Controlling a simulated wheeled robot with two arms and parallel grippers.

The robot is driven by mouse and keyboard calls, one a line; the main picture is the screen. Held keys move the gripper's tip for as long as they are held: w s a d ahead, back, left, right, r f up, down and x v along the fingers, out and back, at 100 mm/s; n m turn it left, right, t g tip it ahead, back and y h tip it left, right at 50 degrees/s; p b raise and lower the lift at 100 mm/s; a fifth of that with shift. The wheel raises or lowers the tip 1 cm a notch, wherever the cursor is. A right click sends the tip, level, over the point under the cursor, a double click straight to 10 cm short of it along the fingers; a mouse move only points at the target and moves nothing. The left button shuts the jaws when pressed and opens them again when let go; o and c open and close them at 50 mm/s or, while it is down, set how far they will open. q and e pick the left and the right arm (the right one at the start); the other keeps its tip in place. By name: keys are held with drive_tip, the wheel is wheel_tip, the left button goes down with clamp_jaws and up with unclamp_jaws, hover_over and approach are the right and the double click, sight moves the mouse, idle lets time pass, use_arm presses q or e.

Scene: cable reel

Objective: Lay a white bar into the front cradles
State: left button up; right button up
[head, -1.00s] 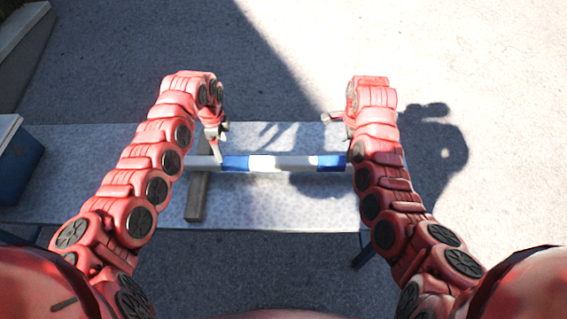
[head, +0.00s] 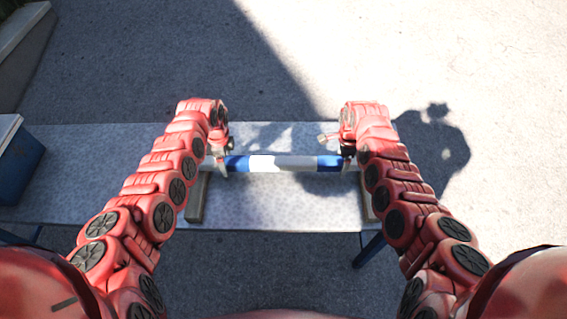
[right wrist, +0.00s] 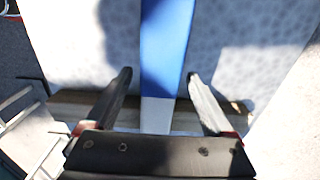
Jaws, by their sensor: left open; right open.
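The white bar (head: 275,163) with blue bands lies level, left to right, above the table. Its ends are over two wooden blocks, a left one (head: 197,199) and a right one (head: 367,202), which look like the cradles; whether it is seated in them is hidden by my arms. My left gripper (head: 223,162) is open at the bar's left blue band. My right gripper (head: 347,158) is open at the right end. In the right wrist view its fingers (right wrist: 158,76) stand apart on either side of the bar (right wrist: 166,50), with gaps visible.
The pale speckled table (head: 280,210) is otherwise mostly clear in front of the bar. A blue box (head: 20,165) stands at the far left. Shadows of my arms fall on the ground behind and to the right.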

use_arm(q)
clamp_jaws()
use_arm(e)
clamp_jaws()
